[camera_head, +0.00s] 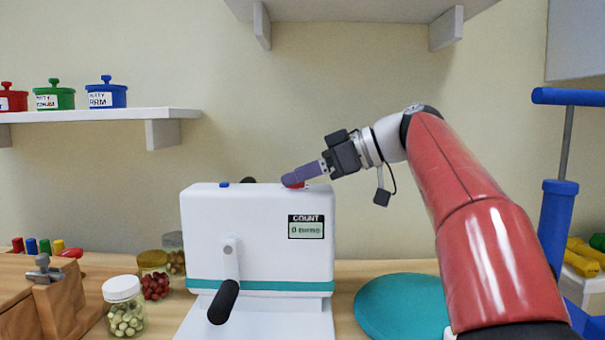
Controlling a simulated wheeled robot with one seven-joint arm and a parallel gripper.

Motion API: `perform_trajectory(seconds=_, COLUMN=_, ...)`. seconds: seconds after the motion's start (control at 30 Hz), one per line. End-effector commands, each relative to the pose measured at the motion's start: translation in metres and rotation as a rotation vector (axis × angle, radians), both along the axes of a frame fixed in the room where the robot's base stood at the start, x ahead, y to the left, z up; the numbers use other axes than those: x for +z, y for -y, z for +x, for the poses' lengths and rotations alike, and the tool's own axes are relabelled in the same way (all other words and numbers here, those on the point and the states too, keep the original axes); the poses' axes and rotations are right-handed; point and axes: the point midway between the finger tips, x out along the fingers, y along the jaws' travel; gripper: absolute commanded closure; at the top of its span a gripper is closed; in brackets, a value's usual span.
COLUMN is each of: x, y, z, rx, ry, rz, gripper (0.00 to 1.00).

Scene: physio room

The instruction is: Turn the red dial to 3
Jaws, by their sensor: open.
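The red dial (293,183) sits on top of a white machine (210,240), near its right end. Only a small part of the dial shows, since the fingers cover much of it. My gripper (290,180) reaches in from the right, with its purple fingers right at the dial. The jaws are open; whether they touch the dial I cannot tell. The machine's front has a count display (306,227) that seems to read 0, and a crank with a black handle (223,302). Any scale around the dial is hidden from this view.
A small blue button (224,185) is on the machine's top left. Jars (124,308) and a wooden block (58,297) stand to the left. A teal disc (395,306) lies right. A shelf (100,115) with lidded pots is at left, another shelf (350,10) above.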

Motion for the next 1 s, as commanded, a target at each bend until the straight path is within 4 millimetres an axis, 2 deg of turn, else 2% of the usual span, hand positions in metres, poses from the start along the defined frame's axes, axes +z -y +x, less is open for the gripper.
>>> perform_trajectory(seconds=0.27, x=-0.0012, y=-0.0022, z=0.0008, rx=-0.001, ry=0.000, rz=0.000, gripper=0.48)
perform_trajectory(seconds=0.63, x=-0.0011, y=-0.0020, z=0.0007, rx=-0.001, ry=0.000, rz=-0.001, gripper=0.93)
perform_trajectory(seconds=1.0, x=-0.0030, y=-0.0027, z=-0.0011, rx=-0.069, ry=0.003, rz=-0.001, gripper=0.93)
